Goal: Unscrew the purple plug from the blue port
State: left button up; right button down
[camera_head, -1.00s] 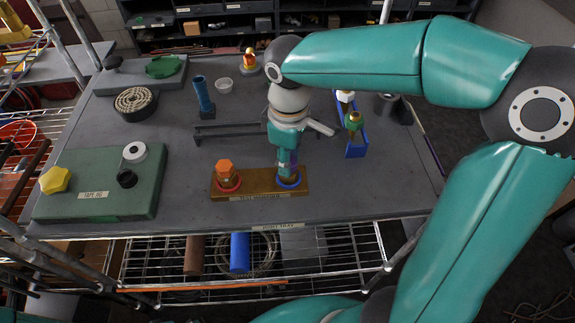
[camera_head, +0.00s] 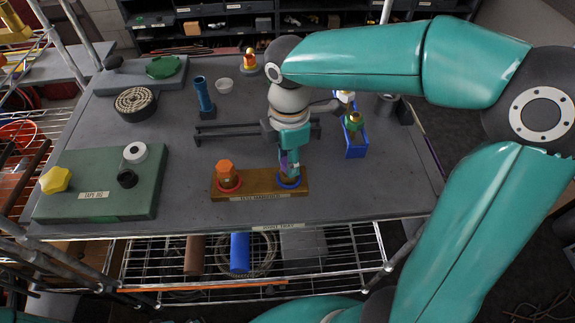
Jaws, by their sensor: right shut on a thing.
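My right gripper (camera_head: 289,168) points down over the blue port (camera_head: 289,182), at the right end of the brown test manifold (camera_head: 258,191). It is shut on the purple plug (camera_head: 284,163), of which only a small part shows between the fingers. The plug is at the blue port; whether its thread is still engaged cannot be told. An orange plug (camera_head: 224,169) stands in the red port (camera_head: 229,184) at the manifold's left end. My left gripper is not in view.
A green tape jig (camera_head: 97,207) with a yellow knob lies at the left. A blue tray (camera_head: 356,150) with plugs stands to the right of my gripper. A blue upright cylinder (camera_head: 203,94) and a dark rail (camera_head: 225,131) lie behind. The table front is clear.

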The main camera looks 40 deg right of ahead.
jog(key=shift+r+p, duration=0.85)
jog(key=shift+r, duration=0.15)
jog(key=shift+r+p, duration=1.75)
jog(key=shift+r, duration=0.25)
